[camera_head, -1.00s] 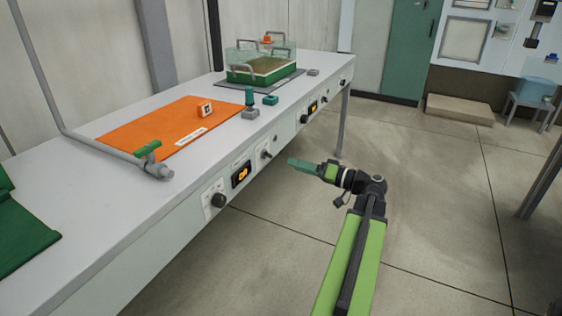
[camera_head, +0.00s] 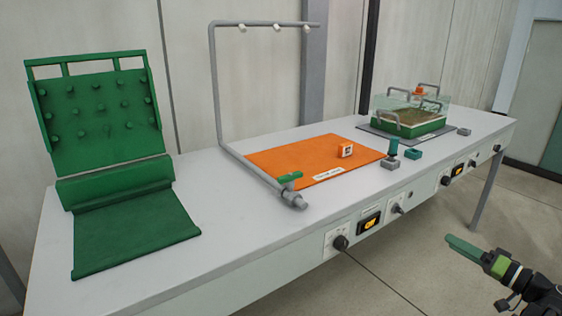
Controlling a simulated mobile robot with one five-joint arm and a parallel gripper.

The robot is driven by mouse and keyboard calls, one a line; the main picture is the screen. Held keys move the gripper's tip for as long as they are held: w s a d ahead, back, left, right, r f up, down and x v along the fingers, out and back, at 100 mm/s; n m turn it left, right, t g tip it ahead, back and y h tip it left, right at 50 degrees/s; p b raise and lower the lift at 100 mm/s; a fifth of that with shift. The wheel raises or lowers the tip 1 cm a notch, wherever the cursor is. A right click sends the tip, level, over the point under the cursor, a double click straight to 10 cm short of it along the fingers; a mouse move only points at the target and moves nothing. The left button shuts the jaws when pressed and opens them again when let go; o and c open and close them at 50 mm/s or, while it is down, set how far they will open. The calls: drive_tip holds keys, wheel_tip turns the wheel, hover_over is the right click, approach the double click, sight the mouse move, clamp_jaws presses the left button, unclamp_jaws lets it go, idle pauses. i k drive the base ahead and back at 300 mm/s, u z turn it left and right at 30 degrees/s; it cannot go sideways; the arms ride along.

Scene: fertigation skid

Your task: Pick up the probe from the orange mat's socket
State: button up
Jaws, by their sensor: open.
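An orange mat (camera_head: 290,166) lies flat on the bench, with a white label strip on its front part. An upright dark teal piece, which looks like the probe (camera_head: 393,147), stands in a small grey block like a socket (camera_head: 389,163) at or just beside the mat's right corner. A small orange and white cube (camera_head: 345,151) sits on the mat. My gripper (camera_head: 452,242) is in front of the bench at the lower right, apart from the probe. It is open, with nothing seen in it; its fingers overlap in this view.
A teal block (camera_head: 414,152) sits right of the probe. A green tray under a clear cover (camera_head: 408,124) stands farther right. A green pegged panel (camera_head: 102,122) stands left. Knobs (camera_head: 341,243) stick out in front.

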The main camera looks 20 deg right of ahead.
sight(392, 152)
drive_tip(key=k, duration=1)
